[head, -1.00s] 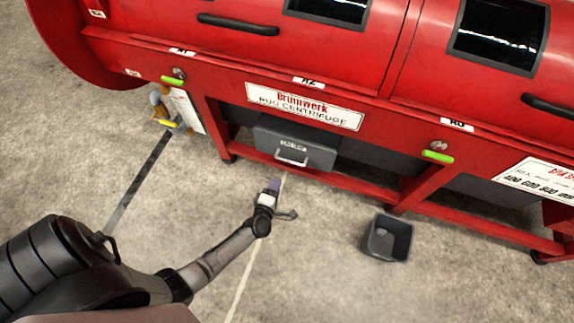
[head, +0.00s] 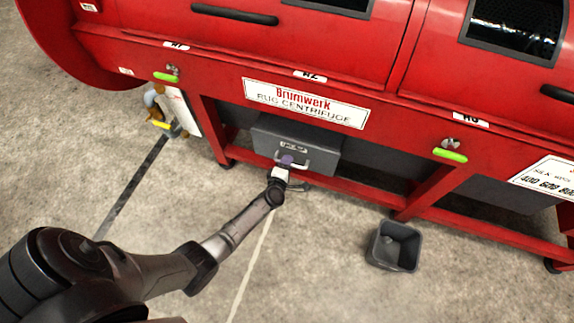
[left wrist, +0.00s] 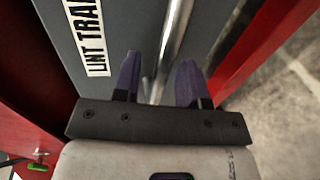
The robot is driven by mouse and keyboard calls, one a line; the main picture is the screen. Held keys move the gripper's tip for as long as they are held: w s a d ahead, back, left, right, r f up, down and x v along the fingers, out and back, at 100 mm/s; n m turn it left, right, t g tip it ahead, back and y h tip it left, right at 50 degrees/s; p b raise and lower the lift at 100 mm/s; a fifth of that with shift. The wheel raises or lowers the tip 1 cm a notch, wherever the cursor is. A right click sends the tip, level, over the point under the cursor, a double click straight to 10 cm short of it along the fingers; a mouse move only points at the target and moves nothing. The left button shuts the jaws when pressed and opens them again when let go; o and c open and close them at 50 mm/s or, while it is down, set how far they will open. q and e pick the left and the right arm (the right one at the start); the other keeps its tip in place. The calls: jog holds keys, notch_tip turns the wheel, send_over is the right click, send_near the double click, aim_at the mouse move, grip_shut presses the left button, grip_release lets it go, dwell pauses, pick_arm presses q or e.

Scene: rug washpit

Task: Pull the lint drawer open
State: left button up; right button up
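The lint drawer (head: 325,152) is a grey box with a "LINT TRAP" label, under the red centrifuge; its grey front (left wrist: 72,42) fills the upper left of the left wrist view. Its pale metal bar handle (head: 304,164) is on the front. My left gripper (head: 287,161) is at the handle's left part, its purple fingertips over the bar. In the left wrist view, my left gripper (left wrist: 158,77) is open, and the handle (left wrist: 176,32) runs between the two fingers, with gaps visible. Whether a finger touches the bar cannot be told. My right gripper is out of view.
The red centrifuge (head: 230,85) spans the back, its lower frame rail (head: 355,190) running just below the drawer. A dark grey bin (head: 394,247) stands on the floor to the right. Green-handled latches (head: 450,155) stick out of the front. Floor before the drawer is clear.

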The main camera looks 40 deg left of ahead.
pick_arm(q)
jog(key=shift+w+a, duration=0.1)
jog(key=shift+w, duration=0.1)
jog(key=shift+c, duration=0.2)
grip_shut()
dwell(0.4)
